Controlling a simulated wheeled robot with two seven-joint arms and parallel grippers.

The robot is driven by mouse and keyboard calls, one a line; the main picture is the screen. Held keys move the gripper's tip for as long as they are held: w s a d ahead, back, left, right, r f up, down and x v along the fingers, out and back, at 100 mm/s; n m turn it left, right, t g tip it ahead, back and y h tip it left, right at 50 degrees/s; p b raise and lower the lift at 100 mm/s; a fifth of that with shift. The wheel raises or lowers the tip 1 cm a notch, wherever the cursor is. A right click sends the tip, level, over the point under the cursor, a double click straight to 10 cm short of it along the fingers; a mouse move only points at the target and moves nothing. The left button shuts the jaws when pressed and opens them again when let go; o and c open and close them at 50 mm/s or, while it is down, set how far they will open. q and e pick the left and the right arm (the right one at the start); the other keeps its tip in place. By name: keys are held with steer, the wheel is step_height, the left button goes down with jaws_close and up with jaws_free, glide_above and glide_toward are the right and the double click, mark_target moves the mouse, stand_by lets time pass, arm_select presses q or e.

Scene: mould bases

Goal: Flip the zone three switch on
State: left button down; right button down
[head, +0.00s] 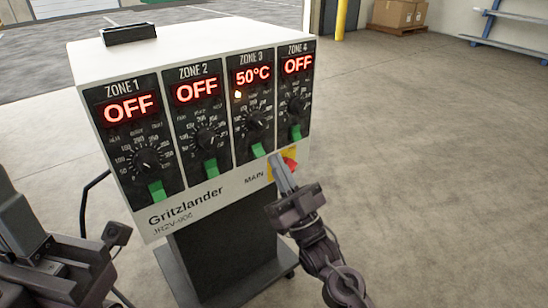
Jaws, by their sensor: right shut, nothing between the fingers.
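The zone 3 switch (258,150) is a green rocker under the zone 3 dial on the control box. The zone 3 display (253,76) reads 50°C, and a small lamp glows below it. My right gripper (277,160) is shut and empty. Its fingertips are just below and right of the zone 3 switch, in front of the box near the MAIN switch; whether they touch anything is unclear. My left gripper (115,237) is at the lower left, away from the switches; its jaws cannot be made out.
The zone 1 (127,108), zone 2 (197,90) and zone 4 (298,65) displays read OFF. The red-and-yellow MAIN switch (290,165) is partly behind my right fingers. The white box (185,210) stands on a dark wheeled pedestal (225,250). Floor to the right is clear.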

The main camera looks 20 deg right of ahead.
steer(key=s+d+f+p, duration=0.1)
steer(key=s+d+f, duration=0.1)
steer(key=s, duration=0.4)
steer(key=shift+s+d+f, duration=0.2)
steer(key=shift+f, duration=0.55)
